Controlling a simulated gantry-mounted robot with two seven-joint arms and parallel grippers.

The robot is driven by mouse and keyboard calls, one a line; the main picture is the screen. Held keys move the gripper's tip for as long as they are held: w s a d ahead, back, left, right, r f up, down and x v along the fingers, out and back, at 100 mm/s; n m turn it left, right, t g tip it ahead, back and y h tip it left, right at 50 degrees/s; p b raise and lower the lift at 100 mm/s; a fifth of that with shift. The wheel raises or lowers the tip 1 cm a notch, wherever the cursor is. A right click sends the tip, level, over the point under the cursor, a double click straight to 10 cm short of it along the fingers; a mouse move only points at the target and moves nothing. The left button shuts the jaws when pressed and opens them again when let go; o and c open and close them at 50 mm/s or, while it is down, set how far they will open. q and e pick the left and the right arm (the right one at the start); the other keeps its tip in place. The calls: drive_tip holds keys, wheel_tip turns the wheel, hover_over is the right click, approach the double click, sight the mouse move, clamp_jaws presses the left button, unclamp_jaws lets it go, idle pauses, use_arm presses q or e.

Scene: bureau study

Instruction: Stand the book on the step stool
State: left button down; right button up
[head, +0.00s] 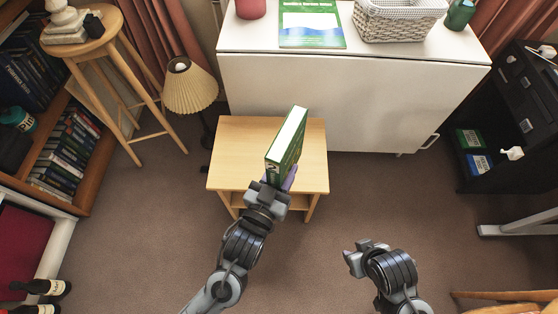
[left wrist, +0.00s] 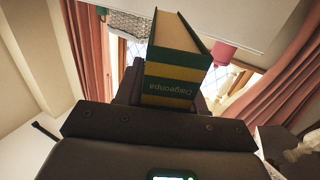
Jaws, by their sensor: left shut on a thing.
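A green book with white pages (head: 286,140) is upright over the wooden step stool (head: 237,150) in the head view. My left gripper (head: 277,185) is shut on the book at its near, lower end. In the left wrist view the book (left wrist: 176,70) shows a green and yellow spine with lettering, held between the fingers (left wrist: 165,95). I cannot tell whether its bottom edge touches the stool top. My right gripper (head: 355,257) is over the floor at the lower right, away from the stool; its finger opening is not clear.
A white cabinet (head: 350,100) stands behind the stool, with a green book (head: 311,25) and a wicker basket (head: 398,20) on top. A pleated lamp (head: 190,88) and a tall wooden stool (head: 115,50) stand at left. Carpet (head: 330,215) is clear at right.

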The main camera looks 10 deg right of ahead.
use_arm(q)
drive_tip(key=f+b, duration=0.1)
drive_tip(key=f, duration=0.1)
drive_tip(key=f+b, duration=0.1)
drive_tip(key=f, duration=0.1)
drive_tip(key=shift+s+a+f, duration=0.1)
drive_tip(key=shift+s+f, duration=0.05)
drive_tip(key=shift+s, duration=0.05)
drive_tip(key=shift+f, duration=0.3)
drive_tip(key=w+f+b, duration=0.2)
drive_tip(key=w, duration=0.1)
drive_tip(key=w+f+b, duration=0.2)
drive_tip(key=w, duration=0.2)
drive_tip(key=w+f+b, duration=0.2)
drive_tip(key=w+f, duration=0.1)
drive_tip(key=w, duration=0.1)
drive_tip(key=shift+w+a+b, duration=0.15)
drive_tip(key=shift+a+b, duration=0.15)
wheel_tip(320, 180, down, 4)
drive_tip(key=b, duration=0.2)
drive_tip(key=shift+b, duration=0.35)
drive_tip(key=shift+r, duration=0.1)
drive_tip(key=shift+f, duration=0.2)
drive_tip(key=c, duration=0.7)
unclamp_jaws()
drive_tip(key=shift+f, duration=0.1)
